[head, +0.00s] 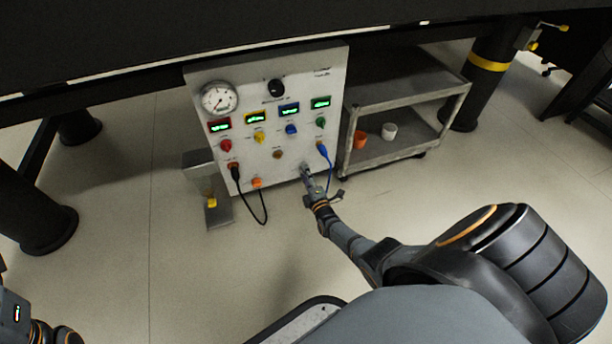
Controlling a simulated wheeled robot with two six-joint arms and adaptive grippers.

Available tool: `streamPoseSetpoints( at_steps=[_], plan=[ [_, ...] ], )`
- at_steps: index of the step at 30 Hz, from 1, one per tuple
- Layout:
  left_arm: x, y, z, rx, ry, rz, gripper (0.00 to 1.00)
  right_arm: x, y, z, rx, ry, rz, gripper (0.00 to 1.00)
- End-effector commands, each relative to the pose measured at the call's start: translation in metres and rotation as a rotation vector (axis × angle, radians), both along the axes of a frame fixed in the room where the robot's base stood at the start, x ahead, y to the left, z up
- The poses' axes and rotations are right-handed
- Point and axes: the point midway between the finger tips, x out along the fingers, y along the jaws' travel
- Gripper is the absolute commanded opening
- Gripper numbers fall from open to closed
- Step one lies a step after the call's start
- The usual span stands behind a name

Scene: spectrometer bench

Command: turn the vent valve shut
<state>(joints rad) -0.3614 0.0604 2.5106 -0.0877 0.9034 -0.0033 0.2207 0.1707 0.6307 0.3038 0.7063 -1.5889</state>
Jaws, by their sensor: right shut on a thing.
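The white control panel (205,150) stands under the dark bench, tilted in my view. My right gripper (306,174) reaches from the lower right to the panel's lower right part. It is shut on a small fitting there, which I take to be the vent valve. The fingers mostly cover the valve, so its handle angle cannot be made out. Its place is to the right of an orange knob (257,183) and below a brown knob (277,154). At the lower left corner only part of my left arm shows; its gripper is out of view.
A blue cable (328,165) hangs close beside my right gripper, and a black cable (239,187) loops further left. A grey shelf cart (400,100) with an orange cup (360,139) and a white cup (389,131) stands right of the panel. The floor in front is clear.

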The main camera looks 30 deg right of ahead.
Motion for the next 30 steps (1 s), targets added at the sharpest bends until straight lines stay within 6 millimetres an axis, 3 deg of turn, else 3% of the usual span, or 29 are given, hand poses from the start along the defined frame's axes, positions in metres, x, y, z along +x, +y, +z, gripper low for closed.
streamPoseSetpoints(
  at_steps=[7, 8, 12, 23, 26, 30],
  plan=[
    [0.0, 0.0, 0.0, 0.0, 0.0, 0.0, 0.4, 0.0, 0.001, -0.001, 0.001, 0.002, 0.0, 0.0],
    [0.0, 0.0, 0.0, 0.0, 0.0, 0.0, 0.4, 0.0, 0.001, -0.001, 0.001, 0.002, 0.0, 0.35],
    [0.0, 0.0, 0.0, 0.0, 0.0, 0.0, 0.4, 0.0, 0.0, -0.001, 0.001, 0.002, 0.0, 0.54],
    [0.001, 0.001, 0.0, -0.003, 0.0, 0.0, 0.4, -0.003, 0.001, -0.001, 0.001, 0.001, 0.0, 0.55],
    [0.0, 0.0, 0.0, -0.002, 0.0, 0.0, 0.4, -0.014, 0.003, -0.002, 0.002, 0.003, 0.0, 0.55],
    [0.0, 0.0, 0.0, -0.001, 0.0, 0.0, 0.4, -0.042, 0.01, -0.002, 0.002, 0.004, 0.001, 0.55]
  ],
)
